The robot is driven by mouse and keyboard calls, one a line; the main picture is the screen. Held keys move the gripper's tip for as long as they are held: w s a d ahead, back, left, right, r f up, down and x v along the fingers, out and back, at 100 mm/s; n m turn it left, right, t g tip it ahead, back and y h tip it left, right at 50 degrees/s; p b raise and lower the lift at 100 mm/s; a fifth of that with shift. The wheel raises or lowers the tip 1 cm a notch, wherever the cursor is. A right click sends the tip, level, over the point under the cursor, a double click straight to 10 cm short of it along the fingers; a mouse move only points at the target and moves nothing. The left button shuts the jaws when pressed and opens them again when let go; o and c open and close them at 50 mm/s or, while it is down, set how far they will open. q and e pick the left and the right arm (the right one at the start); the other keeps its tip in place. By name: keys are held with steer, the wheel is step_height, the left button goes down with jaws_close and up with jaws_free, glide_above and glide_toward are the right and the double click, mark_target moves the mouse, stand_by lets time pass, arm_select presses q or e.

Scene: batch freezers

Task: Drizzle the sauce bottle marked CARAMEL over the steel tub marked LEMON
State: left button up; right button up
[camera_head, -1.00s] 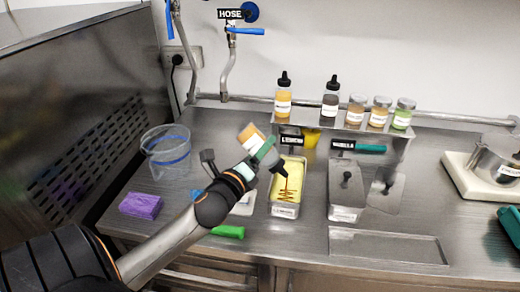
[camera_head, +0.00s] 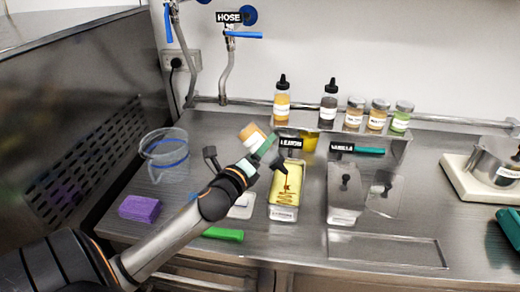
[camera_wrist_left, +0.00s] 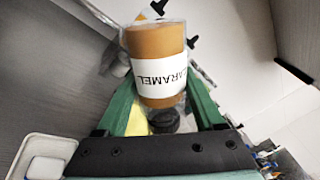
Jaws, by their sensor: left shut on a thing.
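The CARAMEL sauce bottle (camera_head: 252,134) is tilted, with its dark nozzle pointing down over the steel tub marked LEMON (camera_head: 284,213). Its white label reads CARAMEL, upside down, in the left wrist view (camera_wrist_left: 160,76). My left gripper (camera_head: 262,152) is shut around the bottle, with its green fingers on both sides. The tub holds a yellow mass with brown zigzag lines of sauce on its surface. The nozzle is above the mass, toward the tub's far half. The LEMON sign stands behind the tub. My right gripper does not show.
The VANILLA tub (camera_head: 343,205) stands to the right, with a clear lid-like piece beside it. A shelf behind holds an amber bottle (camera_head: 282,104), a dark bottle (camera_head: 329,104) and several jars. A clear pitcher (camera_head: 164,155) and a purple sponge (camera_head: 140,208) are at left.

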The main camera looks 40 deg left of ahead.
arm_select(q)
steer(key=shift+w+a+r, duration=0.1)
steer(key=shift+w+a, duration=0.35)
steer(key=shift+w, duration=0.35)
steer(key=shift+w+a, duration=0.55)
steer(key=shift+w, duration=0.4)
steer(key=shift+w+a, duration=0.5)
steer(key=shift+w, duration=0.4)
steer(key=shift+w+a, duration=0.35)
steer(key=shift+w, duration=0.25)
steer(key=shift+w+a, duration=0.3)
steer(key=shift+w, duration=0.35)
steer(key=shift+w+a, duration=0.35)
steer(key=shift+w, duration=0.25)
steer(key=n, duration=0.4)
